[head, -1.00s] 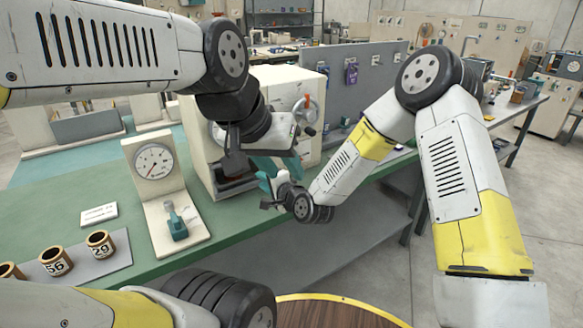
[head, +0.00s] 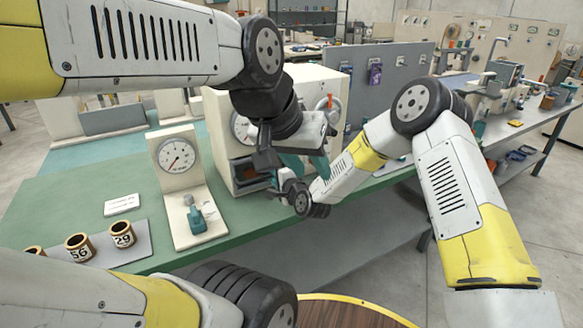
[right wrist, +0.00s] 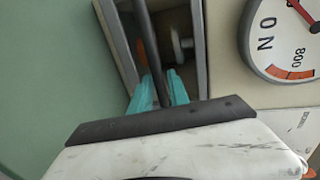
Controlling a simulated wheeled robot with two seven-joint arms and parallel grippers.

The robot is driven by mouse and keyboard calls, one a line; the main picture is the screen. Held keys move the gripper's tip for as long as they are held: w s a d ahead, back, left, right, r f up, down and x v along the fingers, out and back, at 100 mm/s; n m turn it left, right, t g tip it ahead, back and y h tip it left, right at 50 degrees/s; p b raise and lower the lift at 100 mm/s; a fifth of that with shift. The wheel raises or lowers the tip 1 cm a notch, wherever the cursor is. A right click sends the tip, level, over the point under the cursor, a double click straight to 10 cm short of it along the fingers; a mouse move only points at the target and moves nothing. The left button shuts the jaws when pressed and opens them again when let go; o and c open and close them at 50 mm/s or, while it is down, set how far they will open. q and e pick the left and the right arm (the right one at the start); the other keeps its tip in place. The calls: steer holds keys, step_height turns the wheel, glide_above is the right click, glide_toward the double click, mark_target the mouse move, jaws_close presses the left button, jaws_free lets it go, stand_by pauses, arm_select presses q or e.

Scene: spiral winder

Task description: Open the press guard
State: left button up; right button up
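The press is a cream cabinet (head: 219,130) on the green bench, with a dark front opening (head: 245,168) low on its face. In the right wrist view a pale frame (right wrist: 117,45) surrounds the opening, and a black bar (right wrist: 146,40) runs across it. My right gripper (head: 277,177) is low at the opening. Its teal fingers (right wrist: 161,85) lie close on both sides of the bar and seem shut on it. My left gripper (head: 306,166) hangs just right of it, fingers apart and empty. Arms hide much of the press front; how far the guard stands open is unclear.
A dial gauge stand (head: 177,156) with a teal lever (head: 195,215) stands left of the press. Numbered cups (head: 122,234) sit on a grey plate at the bench's left. A grey panel (head: 395,75) stands behind. My arms crowd the space before the press.

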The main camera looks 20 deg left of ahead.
steer(key=shift+c, duration=0.2)
jaws_close()
stand_by(1.1)
